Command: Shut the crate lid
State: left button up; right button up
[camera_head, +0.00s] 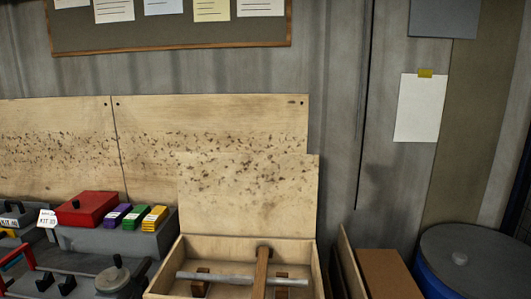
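A wooden crate (165,283) stands at the bottom middle of the head view, its front cut off by the picture's lower edge. Its lid (248,195) is open and stands upright at the crate's back. A grey metal bar (230,279) lies across the crate's inside, with wooden blocks (201,283) under or beside it. A brown wooden strip (262,275) crosses over the bar from front to back. Neither of my grippers shows in this view.
Left of the crate is a grey bin (95,240) with a red box (87,208) and purple, green and yellow packs (136,216). Right stand a brown board or box (388,274) and a blue drum (470,262). Wooden panels (215,120) back the bench.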

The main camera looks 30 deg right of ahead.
aim_at(242, 194)
jog(key=i+j+z, duration=0.15)
jog(key=i+z, duration=0.35)
jog(key=i+j+z, duration=0.45)
jog(key=l, duration=0.1)
